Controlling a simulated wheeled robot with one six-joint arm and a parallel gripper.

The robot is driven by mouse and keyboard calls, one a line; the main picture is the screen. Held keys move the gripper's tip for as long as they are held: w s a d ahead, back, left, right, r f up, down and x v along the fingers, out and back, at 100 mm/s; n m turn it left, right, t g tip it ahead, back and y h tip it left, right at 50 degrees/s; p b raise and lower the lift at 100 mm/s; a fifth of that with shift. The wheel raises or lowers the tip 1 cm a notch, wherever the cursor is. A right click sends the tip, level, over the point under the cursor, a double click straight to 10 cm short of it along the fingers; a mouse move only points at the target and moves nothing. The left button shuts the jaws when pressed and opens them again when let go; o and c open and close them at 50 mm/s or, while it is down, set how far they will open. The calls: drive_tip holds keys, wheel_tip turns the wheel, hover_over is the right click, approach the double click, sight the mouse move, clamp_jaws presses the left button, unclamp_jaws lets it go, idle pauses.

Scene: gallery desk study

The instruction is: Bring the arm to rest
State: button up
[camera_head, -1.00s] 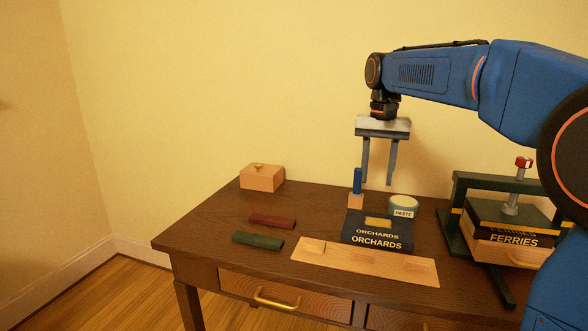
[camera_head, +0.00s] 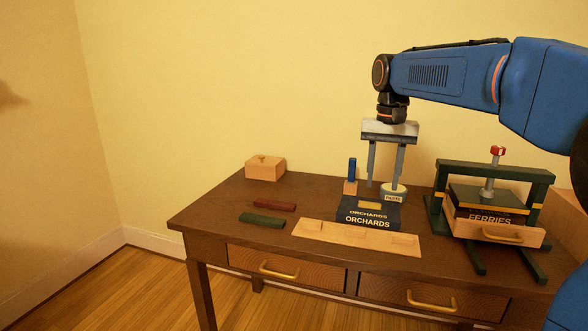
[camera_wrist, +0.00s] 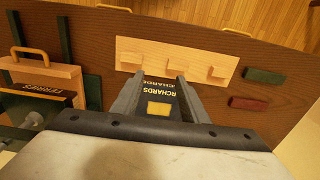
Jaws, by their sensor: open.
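My gripper (camera_head: 385,186) hangs from my blue arm with its two fingers pointing down, apart and with nothing between them. In the head view it is above the back of the desk, over the ORCHARDS book (camera_head: 368,212) and near the paste jar (camera_head: 393,194). In the wrist view the fingers (camera_wrist: 160,88) frame the dark ORCHARDS book (camera_wrist: 158,130); the gap in height cannot be judged exactly.
A green press (camera_head: 449,190) holds the FERRIES book (camera_head: 490,217) at the right. A wooden strip (camera_head: 360,238), red bar (camera_head: 275,205), green bar (camera_head: 262,221), blue-handled tool (camera_head: 352,170) and wooden box (camera_head: 265,170) are on the desk (camera_head: 215,212). The desk's left front is clear.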

drive_tip(key=s+d+f+n+t, duration=0.1)
drive_tip(key=s+d+f, duration=0.1)
drive_tip(key=s+f, duration=0.4)
drive_tip(key=s+d+f+n+t, duration=0.1)
drive_tip(key=s+f, duration=0.6)
drive_tip(key=s, duration=0.7)
drive_tip(key=s+d+f+n+t, duration=0.1)
drive_tip(key=s+d+f+t, duration=0.1)
drive_tip(key=s+f, duration=0.5)
drive_tip(key=s+d, duration=0.1)
drive_tip(key=s, duration=0.3)
drive_tip(key=shift+d+f+t, duration=0.15)
drive_tip(key=shift+d+t, duration=0.05)
drive_tip(key=shift+t, duration=0.1)
